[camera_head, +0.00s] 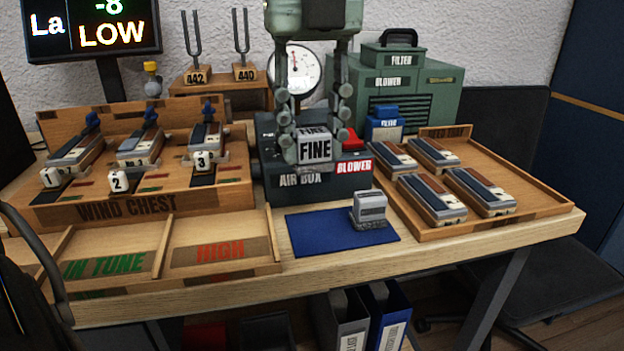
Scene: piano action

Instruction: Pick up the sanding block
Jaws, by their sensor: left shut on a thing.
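My left gripper (313,146) comes down from the top centre, in front of the gauge and the air box. It is shut on a small grey-and-white block marked FINE (315,150), which appears to be the sanding block. One finger is on each side of it, and it is held up above the bench. Behind it, the block hides part of the air box (300,181). A second small grey block (370,210) stands on the blue mat (318,231); its label is too small to read. My right gripper is not in view.
The wind chest (130,209) with several reed units stands at the left, above trays marked IN TUNE and HIGH. A wooden tray (540,194) with several reed units is at the right. A green blower box (440,95) stands behind. The mat's left part is clear.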

